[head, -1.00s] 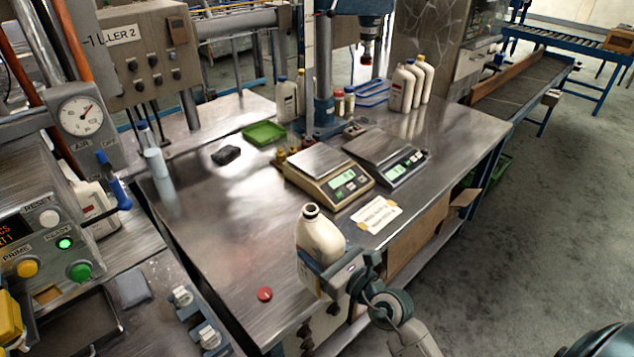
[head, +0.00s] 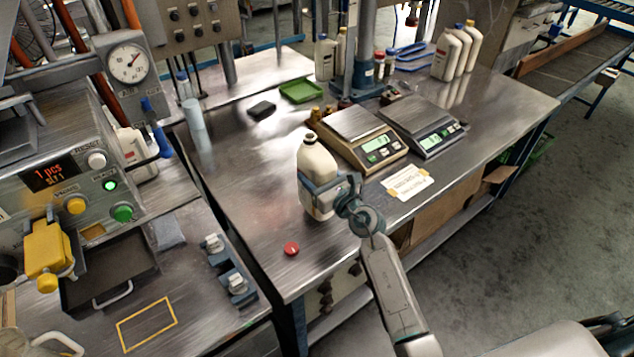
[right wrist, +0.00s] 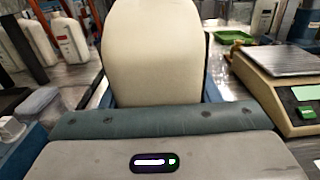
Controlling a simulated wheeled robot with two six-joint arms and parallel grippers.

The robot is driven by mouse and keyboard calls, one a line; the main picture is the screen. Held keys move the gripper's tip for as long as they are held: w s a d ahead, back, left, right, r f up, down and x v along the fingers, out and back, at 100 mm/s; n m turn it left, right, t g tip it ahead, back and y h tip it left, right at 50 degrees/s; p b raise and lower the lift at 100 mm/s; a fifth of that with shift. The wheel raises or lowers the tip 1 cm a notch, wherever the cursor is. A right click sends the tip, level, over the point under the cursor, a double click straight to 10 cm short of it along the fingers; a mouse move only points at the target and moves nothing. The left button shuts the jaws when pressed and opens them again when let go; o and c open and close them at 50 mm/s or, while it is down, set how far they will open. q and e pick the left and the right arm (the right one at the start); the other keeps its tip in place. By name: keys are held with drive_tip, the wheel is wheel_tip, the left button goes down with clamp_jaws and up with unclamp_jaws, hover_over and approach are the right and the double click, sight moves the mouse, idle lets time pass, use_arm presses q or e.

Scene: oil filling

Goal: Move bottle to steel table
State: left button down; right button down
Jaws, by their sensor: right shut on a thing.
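A cream bottle (head: 317,166) with an open dark mouth is upright over the steel table (head: 245,215), near its front edge. I cannot tell whether its base touches the table top. My right gripper (head: 318,188) is shut around the bottle's body from the right. In the right wrist view the bottle (right wrist: 155,50) fills the middle, between the fingers of my right gripper (right wrist: 155,100). A red cap (head: 291,249) lies on the table in front of the bottle. My left gripper is not in view.
Two scales (head: 362,140) (head: 424,126) stand right of the bottle, with a paper label (head: 408,183) in front. A green tray (head: 301,91) and a dark block (head: 262,110) lie behind. Several capped bottles (head: 447,54) stand at the back right. The table left of the bottle is clear.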

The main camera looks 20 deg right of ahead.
drive_tip(key=shift+f+b, duration=0.3)
drive_tip(key=shift+f, duration=1.15)
drive_tip(key=shift+f, duration=0.1)
drive_tip(key=shift+c, duration=2.4)
unclamp_jaws()
drive_tip(key=shift+s, duration=0.1)
drive_tip(key=shift+s+d, duration=0.1)
drive_tip(key=shift+s, duration=0.2)
drive_tip(key=b+v, duration=0.1)
drive_tip(key=v, duration=1)
drive_tip(key=shift+s, duration=0.2)
